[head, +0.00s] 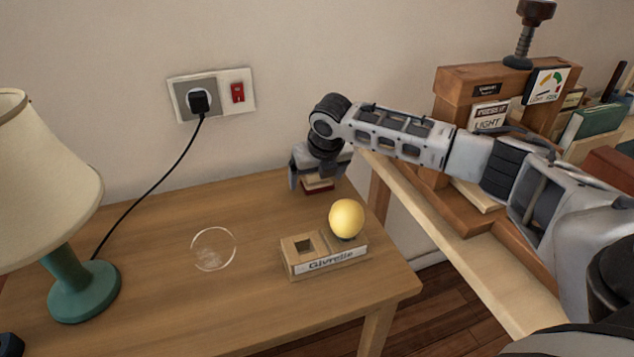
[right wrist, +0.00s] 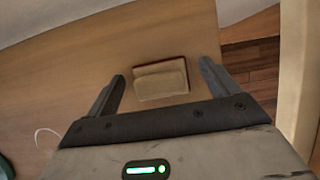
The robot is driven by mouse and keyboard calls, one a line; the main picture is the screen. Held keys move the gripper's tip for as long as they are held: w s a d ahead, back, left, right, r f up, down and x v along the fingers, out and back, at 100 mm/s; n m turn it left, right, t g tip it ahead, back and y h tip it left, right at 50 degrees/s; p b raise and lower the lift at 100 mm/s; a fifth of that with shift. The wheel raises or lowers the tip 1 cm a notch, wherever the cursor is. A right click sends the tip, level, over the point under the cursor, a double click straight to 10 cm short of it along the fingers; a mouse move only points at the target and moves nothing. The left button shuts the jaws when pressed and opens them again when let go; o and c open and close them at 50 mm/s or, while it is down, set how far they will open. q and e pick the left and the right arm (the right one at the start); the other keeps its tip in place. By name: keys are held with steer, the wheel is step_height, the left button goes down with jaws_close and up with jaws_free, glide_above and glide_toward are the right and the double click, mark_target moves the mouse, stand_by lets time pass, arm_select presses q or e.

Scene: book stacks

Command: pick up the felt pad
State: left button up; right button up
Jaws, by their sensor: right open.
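The felt pad appears to be the small block with a tan top and a red edge (head: 318,186) at the back right of the wooden table. It also shows in the right wrist view (right wrist: 161,82), lying flat. My right gripper (head: 316,178) is over it, pointing down, and partly hides it in the head view. In the right wrist view the fingers (right wrist: 162,75) are spread wide, with the pad between and beyond their tips. I see no contact. My left gripper is not in view.
A wooden holder (head: 299,262) with a yellow ball (head: 346,218) stands near the table's right front. A clear ring-shaped item (head: 213,249) lies mid-table, and a lamp (head: 83,287) stands left. A bench with a book press (head: 455,85) is at the right.

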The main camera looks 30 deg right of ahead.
steer(key=c, duration=1.1)
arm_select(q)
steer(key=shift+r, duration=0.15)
arm_select(e)
steer(key=shift+r, duration=0.2)
steer(key=shift+r, duration=0.3)
step_height(320, 180, up, 2)
steer(key=shift+r+p, duration=0.15)
steer(key=shift+p, duration=0.35)
arm_select(q)
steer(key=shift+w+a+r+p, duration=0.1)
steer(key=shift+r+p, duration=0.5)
steer(key=shift+p, duration=0.75)
arm_select(e)
steer(key=shift+s+a+r, duration=1.25)
steer(key=shift+s+r, duration=0.4)
steer(key=shift+s, duration=0.35)
steer(key=shift+s+a+r, duration=1.2)
steer(key=shift+s+r, duration=0.4)
steer(key=shift+s, duration=0.35)
steer(key=shift+s+a+r, duration=1.25)
steer(key=shift+s+r, duration=0.4)
steer(key=shift+s, duration=0.35)
